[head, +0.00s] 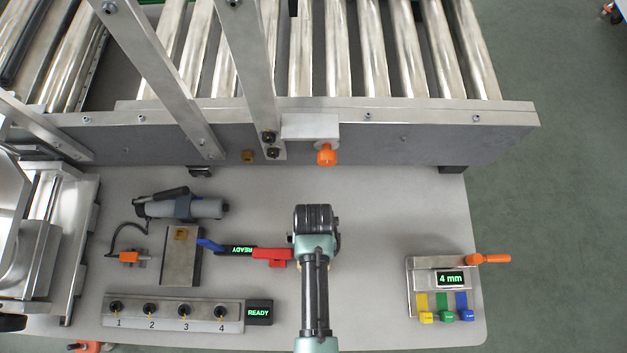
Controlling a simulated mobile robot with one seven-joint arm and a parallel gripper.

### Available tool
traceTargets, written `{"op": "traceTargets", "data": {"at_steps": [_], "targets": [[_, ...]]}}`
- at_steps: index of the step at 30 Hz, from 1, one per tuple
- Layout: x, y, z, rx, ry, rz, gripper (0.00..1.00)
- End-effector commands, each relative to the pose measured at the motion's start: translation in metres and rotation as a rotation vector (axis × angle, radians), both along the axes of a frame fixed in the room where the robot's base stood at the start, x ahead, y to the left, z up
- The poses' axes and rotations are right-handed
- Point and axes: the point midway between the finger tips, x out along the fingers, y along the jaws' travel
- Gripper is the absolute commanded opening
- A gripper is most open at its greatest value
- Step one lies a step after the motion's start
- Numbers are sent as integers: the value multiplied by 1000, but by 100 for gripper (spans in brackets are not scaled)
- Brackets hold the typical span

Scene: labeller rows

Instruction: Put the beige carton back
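I see no beige carton in the head view. My arm reaches up from the bottom edge over the grey table (390,225). Its dark end, with my gripper (316,218), is above the middle of the table, seen from above. The fingers are hidden under the wrist, so I cannot see whether they are open or shut, or whether anything is between them.
A roller conveyor (420,137) with an orange knob (326,155) runs along the back. A numbered strip (185,312), a grey-black handheld tool (185,206), red and blue levers (268,253) and a "4 mm" box (440,290) stand on the table. Bare table lies right of my arm.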

Motion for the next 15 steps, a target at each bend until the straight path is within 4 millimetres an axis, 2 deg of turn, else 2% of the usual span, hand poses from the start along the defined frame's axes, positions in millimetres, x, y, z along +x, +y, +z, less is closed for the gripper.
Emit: {"op": "traceTargets", "data": {"at_steps": [8,15], "targets": [[1,0,-4,0,-2,0,100],[1,0,-3,0,-2,0,57]]}}
